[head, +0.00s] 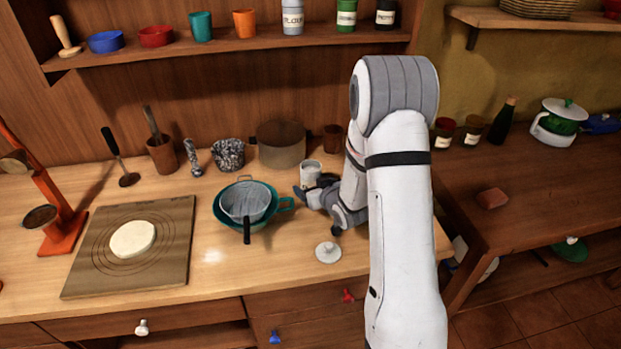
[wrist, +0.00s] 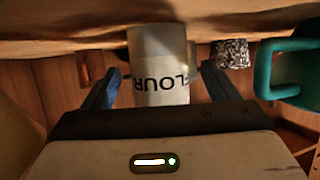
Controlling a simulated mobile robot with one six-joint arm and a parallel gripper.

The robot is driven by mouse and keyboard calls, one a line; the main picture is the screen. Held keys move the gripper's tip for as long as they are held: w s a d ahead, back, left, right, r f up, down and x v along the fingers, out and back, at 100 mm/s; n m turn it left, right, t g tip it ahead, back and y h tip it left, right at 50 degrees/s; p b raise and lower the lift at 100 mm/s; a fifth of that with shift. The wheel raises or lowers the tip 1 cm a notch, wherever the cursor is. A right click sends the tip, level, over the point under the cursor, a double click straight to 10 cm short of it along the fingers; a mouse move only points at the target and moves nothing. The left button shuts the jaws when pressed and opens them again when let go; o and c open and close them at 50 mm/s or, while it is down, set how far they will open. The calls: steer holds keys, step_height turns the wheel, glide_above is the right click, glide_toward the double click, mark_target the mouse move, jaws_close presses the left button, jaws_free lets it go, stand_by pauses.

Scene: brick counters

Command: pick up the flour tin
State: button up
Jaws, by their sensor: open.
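The flour tin (wrist: 158,48) is a pale cylinder with a white band lettered FLOUR, shown upside down in the wrist view. In the head view the tin (head: 311,170) stands on the light wooden counter, its lower part partly hidden by my gripper (head: 317,190). In the wrist view my gripper (wrist: 160,88) is open, with one blue-grey finger on each side of the tin. A gap shows by the left finger; contact at the right finger cannot be told.
A teal colander with a grey sieve (head: 243,203) stands close left of my gripper. A white lid (head: 328,252) lies in front. Behind are a large brown pot (head: 281,143) and a speckled pot (head: 228,154). A shelf (head: 240,45) with several containers hangs above.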

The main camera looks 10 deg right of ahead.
mark_target(314, 170)
steer(key=shift+w+f, duration=0.1)
steer(key=shift+w, duration=0.05)
steer(key=shift+c, duration=0.5)
steer(key=c, duration=1.2)
step_height(314, 170, up, 10)
steer(key=shift+r+b, duration=0.1)
steer(key=shift+b, duration=0.4)
